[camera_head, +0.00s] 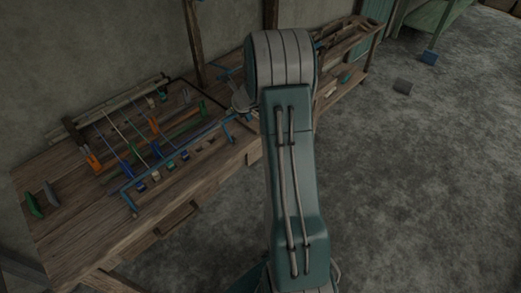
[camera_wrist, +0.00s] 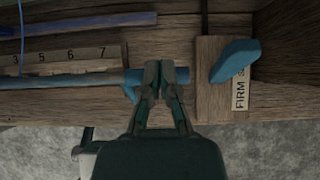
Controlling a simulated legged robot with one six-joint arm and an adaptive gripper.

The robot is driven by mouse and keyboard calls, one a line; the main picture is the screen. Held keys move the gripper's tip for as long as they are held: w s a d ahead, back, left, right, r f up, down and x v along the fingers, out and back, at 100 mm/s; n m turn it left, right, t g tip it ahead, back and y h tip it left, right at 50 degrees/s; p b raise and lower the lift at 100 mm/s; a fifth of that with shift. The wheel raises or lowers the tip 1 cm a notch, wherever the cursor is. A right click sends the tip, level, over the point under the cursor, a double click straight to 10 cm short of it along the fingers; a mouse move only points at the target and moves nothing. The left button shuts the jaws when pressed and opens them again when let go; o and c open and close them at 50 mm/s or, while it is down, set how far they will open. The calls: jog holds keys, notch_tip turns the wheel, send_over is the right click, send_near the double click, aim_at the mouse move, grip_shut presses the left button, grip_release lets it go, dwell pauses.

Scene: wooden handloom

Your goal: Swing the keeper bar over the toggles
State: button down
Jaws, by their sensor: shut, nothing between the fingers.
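The blue bar, which looks like the keeper bar (camera_head: 178,163), runs along the front of the wooden loom bench, beside a row of small coloured blocks that may be the toggles (camera_head: 155,176). In the wrist view the bar (camera_wrist: 70,82) lies level, in front of a strip numbered 3, 5, 6, 7 (camera_wrist: 70,60). My gripper (camera_wrist: 167,70) is shut and empty, its fingertips at the bar's right end. They overlap the bar in the picture; I cannot tell whether they touch it. A short blue piece hangs just left of the fingers.
A blue lever (camera_wrist: 236,61) stands on a wooden plate labelled "FIRM S…" (camera_wrist: 213,100), right of my fingers. Coloured threads and orange, green and blue pieces cover the bench (camera_head: 105,235). The grey floor (camera_head: 420,190) at right is mostly clear, with a small block (camera_head: 403,86).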

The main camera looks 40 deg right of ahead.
jog(key=shift+r, duration=0.1)
jog(key=shift+s+r, duration=0.25)
jog(key=shift+r, duration=0.05)
notch_tip(320, 180, up, 12)
jog(key=shift+w, duration=0.15)
jog(key=shift+r, duration=0.1)
dwell(0.4)
